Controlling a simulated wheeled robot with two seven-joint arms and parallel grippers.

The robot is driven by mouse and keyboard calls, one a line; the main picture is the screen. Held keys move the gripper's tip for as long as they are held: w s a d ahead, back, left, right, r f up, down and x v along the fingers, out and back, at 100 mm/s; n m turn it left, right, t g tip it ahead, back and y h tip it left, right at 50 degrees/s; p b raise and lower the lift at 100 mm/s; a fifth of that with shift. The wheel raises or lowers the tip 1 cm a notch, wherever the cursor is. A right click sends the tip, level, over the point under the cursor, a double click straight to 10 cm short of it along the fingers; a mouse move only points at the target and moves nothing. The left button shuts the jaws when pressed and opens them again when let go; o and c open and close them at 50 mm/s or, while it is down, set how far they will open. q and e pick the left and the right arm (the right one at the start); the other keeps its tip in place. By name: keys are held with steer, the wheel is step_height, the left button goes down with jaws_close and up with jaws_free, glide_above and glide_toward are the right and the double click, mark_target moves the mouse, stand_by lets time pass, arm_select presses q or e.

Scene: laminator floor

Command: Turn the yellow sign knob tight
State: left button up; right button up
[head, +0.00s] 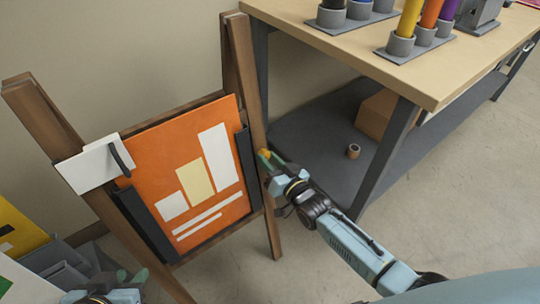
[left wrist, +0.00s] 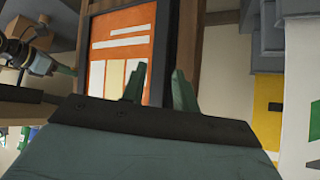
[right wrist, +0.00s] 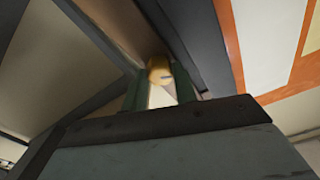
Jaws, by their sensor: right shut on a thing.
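The yellow knob (head: 264,153) is on the right side of the wooden sign stand (head: 245,60), beside the orange sign panel (head: 190,140). My right gripper (head: 270,159) reaches it from the right and is shut on it. In the right wrist view the knob (right wrist: 159,72) sits between the tips of the right gripper (right wrist: 159,84), against the dark frame edge; the fingers cover its sides. My left gripper (head: 131,276) is low at the stand's left. In the left wrist view the left gripper (left wrist: 158,84) is open and empty, with the orange panel behind it.
A workbench (head: 440,70) with colored rolls in grey holders stands at the right. Its lower shelf (head: 320,135) holds a cardboard box (head: 376,113) and a tape roll (head: 353,151). Grey bins (head: 60,262) stand lower left.

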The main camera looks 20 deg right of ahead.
arm_select(q)
steer(key=s+a+f+g+y+p, duration=0.1)
steer(key=s+a+f+g+p, duration=0.15)
steer(key=s+g, duration=0.4)
arm_select(e)
steer(key=m+h, duration=0.1)
steer(key=m, duration=0.3)
steer(key=shift+a+r+b, duration=0.1)
steer(key=shift+r+b, duration=0.05)
steer(key=shift+b, duration=0.2)
steer(key=m+h+p, duration=0.1)
steer(key=m, duration=0.4)
steer(key=shift+p, duration=0.3)
arm_select(q)
step_height(320, 180, down, 8)
steer(key=a+t+p, duration=0.1)
steer(key=a, duration=0.1)
steer(key=shift+w+a+y, duration=0.15)
steer(key=shift+a+y, duration=0.05)
steer(key=shift+y, duration=0.2)
arm_select(e)
steer(key=shift+a+m+g+h, duration=0.1)
steer(key=shift+m+g+h, duration=0.2)
steer(key=shift+m, duration=1.9)
steer(key=o, duration=0.7)
steer(key=shift+s, duration=0.1)
